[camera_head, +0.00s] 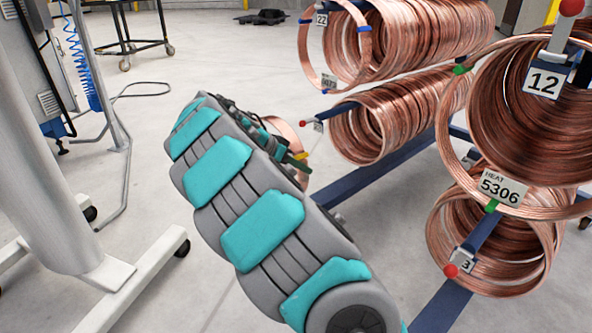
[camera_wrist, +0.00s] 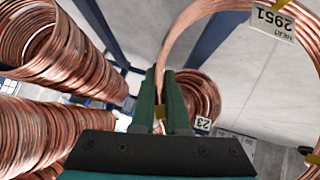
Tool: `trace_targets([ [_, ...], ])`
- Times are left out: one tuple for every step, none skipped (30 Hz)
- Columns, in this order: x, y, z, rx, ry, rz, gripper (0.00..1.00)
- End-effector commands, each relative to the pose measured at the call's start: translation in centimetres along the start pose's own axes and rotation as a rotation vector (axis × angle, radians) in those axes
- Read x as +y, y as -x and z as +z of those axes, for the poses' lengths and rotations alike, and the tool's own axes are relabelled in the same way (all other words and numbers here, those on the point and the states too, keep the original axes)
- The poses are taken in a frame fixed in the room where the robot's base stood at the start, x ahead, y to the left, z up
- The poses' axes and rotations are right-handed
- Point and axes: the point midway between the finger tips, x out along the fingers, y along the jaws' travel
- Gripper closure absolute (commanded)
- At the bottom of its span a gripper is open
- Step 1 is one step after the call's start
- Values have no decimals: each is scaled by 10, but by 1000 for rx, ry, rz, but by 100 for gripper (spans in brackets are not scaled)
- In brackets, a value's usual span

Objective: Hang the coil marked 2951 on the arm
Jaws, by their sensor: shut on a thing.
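The copper coil marked 2951 (camera_wrist: 172,38) is a thin ring. Its white tag (camera_wrist: 270,22) appears upside down in the wrist view. My gripper (camera_wrist: 161,100) is shut on the coil's wire, with a yellow piece at the fingers. In the head view, my arm hides most of the coil (camera_head: 289,133) and of my gripper (camera_head: 300,160). Rack arms carry plates 22 (camera_head: 321,19), 12 (camera_head: 543,83) and 3 (camera_head: 465,261). Plate 23 (camera_wrist: 203,123) shows beyond my fingers in the wrist view. The red-tipped arm (camera_head: 304,124) near the held coil has an unreadable plate and bears coils (camera_head: 385,120).
Coil bundles crowd the rack's right side, including one tagged 5306 (camera_head: 500,187). Blue rack beams (camera_head: 348,180) run low across the floor. A grey stand (camera_head: 130,285) with casters and a hose are at left. The floor between is clear.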

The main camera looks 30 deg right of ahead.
Motion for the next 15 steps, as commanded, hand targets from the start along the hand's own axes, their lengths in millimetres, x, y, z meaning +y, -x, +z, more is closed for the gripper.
trace_targets([
  [0, -2, -3, 1, -2, -1, 100],
  [0, -4, -4, 1, -2, -1, 100],
  [-1, -6, -6, 1, -2, -2, 100],
  [-1, -7, -7, 0, -2, -2, 100],
  [-1, -9, -8, 0, -2, -2, 100],
  [-1, -11, -10, 0, -2, -2, 100],
  [-1, -13, -11, 0, -2, -2, 100],
  [-1, -14, -13, 0, -2, -1, 100],
  [-2, -16, -14, 0, -2, -1, 100],
  [-2, -18, -16, 0, -2, -1, 100],
  [-2, -20, -17, 0, -2, -1, 100],
  [-2, -22, -19, 0, -2, -1, 100],
  [-2, -23, -20, 0, -2, -1, 100],
  [-2, -25, -21, -1, -2, -1, 100],
  [-2, -27, -23, -1, -2, -1, 100],
])
